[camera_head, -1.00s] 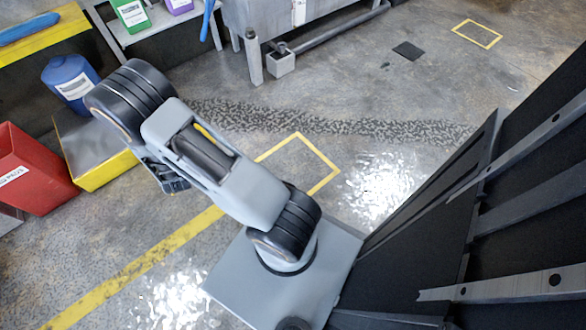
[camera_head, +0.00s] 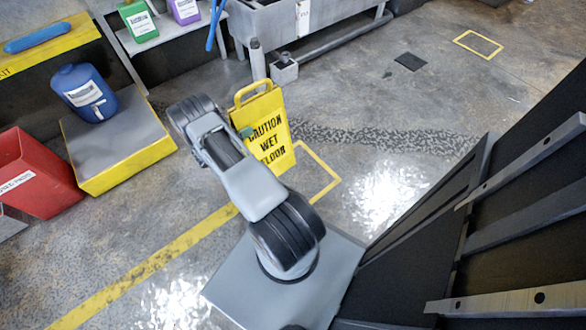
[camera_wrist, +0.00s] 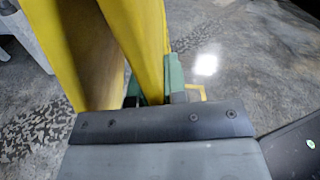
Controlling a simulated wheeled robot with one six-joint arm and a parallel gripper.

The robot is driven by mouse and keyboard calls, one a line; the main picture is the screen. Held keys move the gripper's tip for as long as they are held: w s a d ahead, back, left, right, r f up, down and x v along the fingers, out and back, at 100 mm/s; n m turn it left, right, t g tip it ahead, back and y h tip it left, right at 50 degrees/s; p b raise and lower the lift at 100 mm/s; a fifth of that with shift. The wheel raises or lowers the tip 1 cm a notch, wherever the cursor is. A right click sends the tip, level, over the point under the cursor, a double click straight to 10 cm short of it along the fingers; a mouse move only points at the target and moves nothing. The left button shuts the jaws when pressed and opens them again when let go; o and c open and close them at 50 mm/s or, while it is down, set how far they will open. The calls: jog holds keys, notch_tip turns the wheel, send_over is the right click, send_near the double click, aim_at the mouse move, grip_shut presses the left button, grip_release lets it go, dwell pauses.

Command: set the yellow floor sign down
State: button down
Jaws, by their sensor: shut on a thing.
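The yellow floor sign (camera_head: 264,132) reads "CAUTION WET FLOOR" and stands upright, with a loop handle on top. My gripper (camera_head: 246,132) is shut on the sign's left edge; only a green bit of the fingers shows there. In the wrist view the sign's two yellow panels (camera_wrist: 152,40) rise, spread apart, from between the green fingers (camera_wrist: 155,88). A yellow square outline (camera_head: 325,165) is painted on the floor just right of the sign and partly behind it. I cannot tell whether the sign's foot touches the floor.
A low yellow-edged platform (camera_head: 130,168) bears a blue jug (camera_head: 84,92), with a red bin (camera_head: 38,178) beside it. A grey sink (camera_head: 270,30) stands behind the sign. The dark ribbed machine (camera_head: 520,215) fills the right. Open floor lies between.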

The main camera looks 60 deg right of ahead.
jog(key=b, duration=0.2)
send_over(270, 142)
jog(key=s, duration=0.2)
notch_tip(270, 142, down, 4)
jog(key=s+d+f+b, duration=0.2)
jog(key=s+f+b, duration=0.1)
jog(key=f, duration=0.6)
jog(key=shift+s, duration=0.2)
jog(key=shift+f+b, duration=0.1)
jog(key=shift+b, duration=0.2)
jog(key=c, duration=1.2)
grip_release()
jog(key=shift+o, duration=0.2)
